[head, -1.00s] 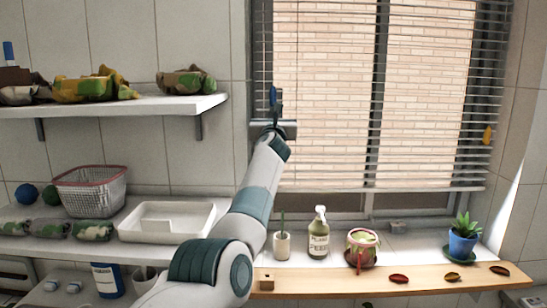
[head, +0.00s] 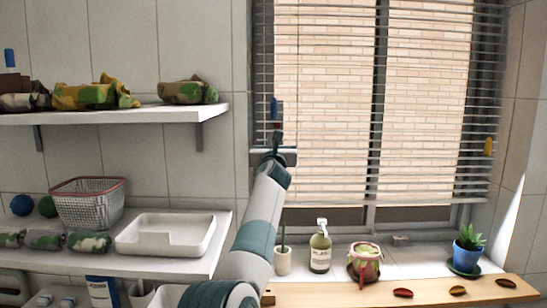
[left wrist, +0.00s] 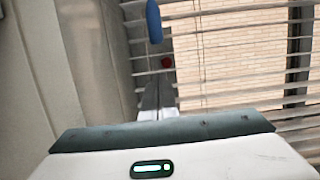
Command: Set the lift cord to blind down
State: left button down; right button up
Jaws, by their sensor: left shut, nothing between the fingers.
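A blind (head: 330,120) with thin slats covers most of the window, and its lower edge hangs above the sill. A blue cord pull (head: 274,105) hangs at its left side, and a yellow pull (head: 488,147) hangs at its right. Which pull is the lift cord cannot be told. My left gripper (head: 276,137) is shut and empty, just below the blue pull. In the left wrist view the blue pull (left wrist: 153,20) hangs above the gripper (left wrist: 160,88), with a small red thing (left wrist: 167,62) between. Contact with the pull cannot be told. My right gripper is not in view.
Shelves on the left hold a basket (head: 88,202) and a white tray (head: 165,234). An upper shelf (head: 150,114) juts out left of my arm.

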pick_arm(q)
jog(key=b+v, duration=0.3)
jog(key=v, duration=0.6)
jog(key=shift+s+d+b, duration=0.2)
jog(key=shift+s+b, duration=0.1)
jog(key=shift+b, duration=0.1)
dwell(0.4)
